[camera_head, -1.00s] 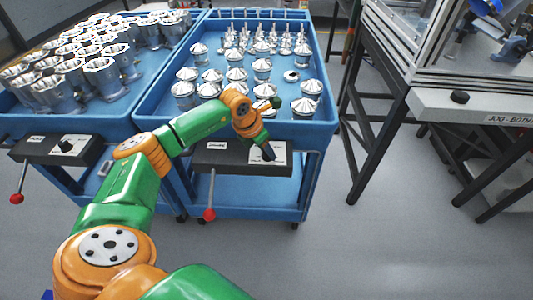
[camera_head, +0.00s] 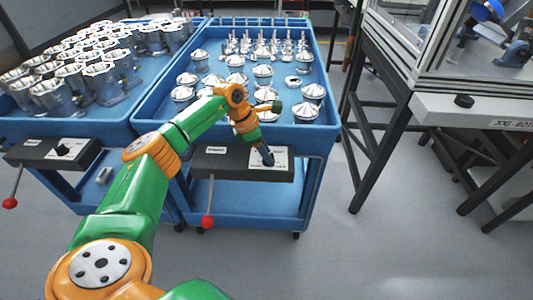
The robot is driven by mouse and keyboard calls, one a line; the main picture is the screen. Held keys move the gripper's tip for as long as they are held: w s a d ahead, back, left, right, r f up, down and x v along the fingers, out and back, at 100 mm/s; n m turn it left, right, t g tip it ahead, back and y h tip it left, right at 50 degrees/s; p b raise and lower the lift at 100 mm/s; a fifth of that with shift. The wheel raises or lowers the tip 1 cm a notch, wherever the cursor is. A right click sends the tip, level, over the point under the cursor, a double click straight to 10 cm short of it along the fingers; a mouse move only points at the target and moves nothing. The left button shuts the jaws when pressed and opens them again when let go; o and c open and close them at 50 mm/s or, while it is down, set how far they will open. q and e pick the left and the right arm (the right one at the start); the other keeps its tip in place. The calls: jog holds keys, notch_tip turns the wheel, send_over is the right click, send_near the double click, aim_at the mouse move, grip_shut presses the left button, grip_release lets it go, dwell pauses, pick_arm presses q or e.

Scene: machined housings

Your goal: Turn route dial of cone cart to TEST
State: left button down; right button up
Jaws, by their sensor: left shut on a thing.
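The cone cart (camera_head: 318,140) is the blue cart in the middle, with silver cone-topped parts (camera_head: 262,73) in its tray. A dark control box (camera_head: 222,166) sits on its front, with a white label plate (camera_head: 282,158) at its right end. My left gripper (camera_head: 267,159) reaches down to this plate and is shut on the route dial there. The dial itself is hidden by the fingers, so its pointer and setting cannot be read. My right gripper is not in view.
A red-knobbed lever (camera_head: 207,220) hangs from the cone cart's box. A second blue cart (camera_head: 95,122) with silver housings stands at left, with its own box and dial (camera_head: 62,149). A framed machine bench (camera_head: 470,108) stands at right. Open floor lies between.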

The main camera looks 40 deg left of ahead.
pick_arm(q)
jog(key=shift+c, duration=2.1)
grip_release()
jog(key=v, duration=0.7)
